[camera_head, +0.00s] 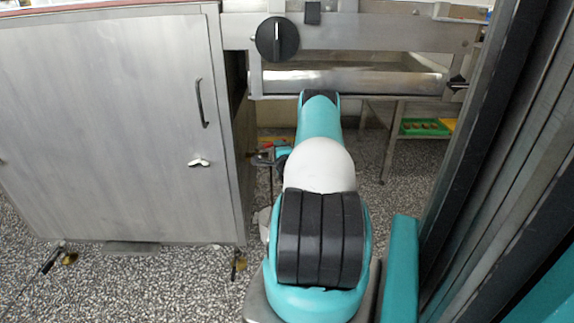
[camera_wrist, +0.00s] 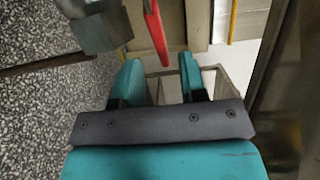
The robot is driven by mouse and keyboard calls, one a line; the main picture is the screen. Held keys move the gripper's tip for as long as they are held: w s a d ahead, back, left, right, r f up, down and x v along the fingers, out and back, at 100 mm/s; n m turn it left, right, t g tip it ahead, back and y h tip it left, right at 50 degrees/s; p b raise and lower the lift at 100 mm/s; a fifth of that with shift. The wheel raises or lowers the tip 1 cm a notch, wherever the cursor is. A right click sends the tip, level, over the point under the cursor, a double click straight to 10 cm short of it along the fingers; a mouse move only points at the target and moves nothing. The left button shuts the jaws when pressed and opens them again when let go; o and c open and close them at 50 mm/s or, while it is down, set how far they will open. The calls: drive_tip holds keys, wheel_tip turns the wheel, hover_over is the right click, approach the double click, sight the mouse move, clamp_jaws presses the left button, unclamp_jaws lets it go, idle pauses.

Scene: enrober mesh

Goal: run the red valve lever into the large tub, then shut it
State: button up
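The red valve lever (camera_wrist: 156,35) shows in the wrist view as a narrow red bar, its near end just beyond and between my fingertips. My gripper (camera_wrist: 160,63) has its two teal fingers spread apart with a gap between them. I see no contact with the lever, and nothing is held. A pale open-topped container with a thin rim (camera_wrist: 213,69) lies below and beyond the fingers; I cannot tell whether it is the large tub. In the head view my own arm hides the gripper, and I cannot make out the lever clearly there.
A grey metal block (camera_wrist: 101,31) is close to the left finger in the wrist view. A steel wall (camera_wrist: 287,80) stands on the right. In the head view a steel cabinet (camera_head: 120,120) fills the left, and a machine frame with a black knob (camera_head: 277,39) spans the back.

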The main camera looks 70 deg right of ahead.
drive_tip(key=b+v, duration=0.1)
drive_tip(key=b, duration=0.1)
drive_tip(key=b+v, duration=0.2)
drive_tip(key=b, duration=0.1)
drive_tip(key=shift+s+a+f+b, duration=0.1)
drive_tip(key=shift+s+f+b, duration=0.25)
drive_tip(key=shift+b, duration=0.7)
drive_tip(key=b+v, duration=0.8)
drive_tip(key=b, duration=0.7)
drive_tip(key=shift+a+r, duration=0.25)
drive_tip(key=shift+r, duration=0.1)
